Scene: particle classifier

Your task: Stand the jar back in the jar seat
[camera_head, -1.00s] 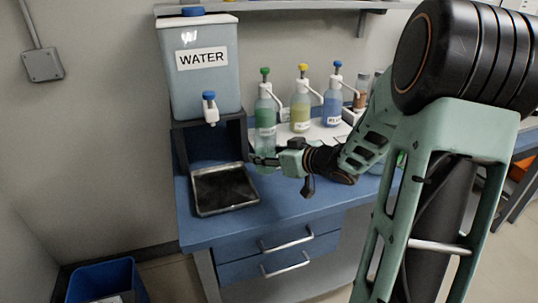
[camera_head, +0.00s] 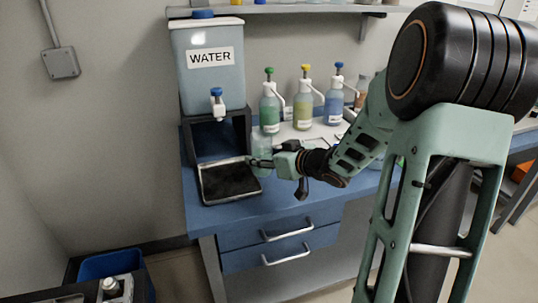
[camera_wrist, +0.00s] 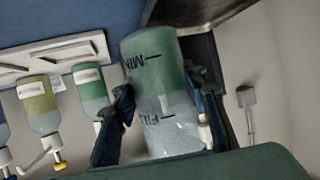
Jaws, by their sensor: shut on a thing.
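The jar (camera_wrist: 162,95) is clear, with green-tinted contents and dark MIN and FILL marks. In the wrist view it stands between the two fingers of my gripper (camera_wrist: 163,115), which is shut on it. That view is upside down, and the jar looks slightly tilted in it. In the head view the pale jar (camera_head: 261,163) is at the tip of my gripper (camera_head: 262,163), close to the right edge of the black drip tray (camera_head: 205,197). I cannot tell whether its base touches the bench. I cannot make out the jar seat in either view.
A water tank (camera_head: 208,80) with a blue-topped tap stands on a dark stand (camera_head: 240,135) behind the tray. Green, yellow and blue pump bottles (camera_head: 304,108) stand behind my arm. A blue bin (camera_head: 110,265) and grey equipment (camera_head: 117,288) are at lower left. The front bench top (camera_head: 250,208) is clear.

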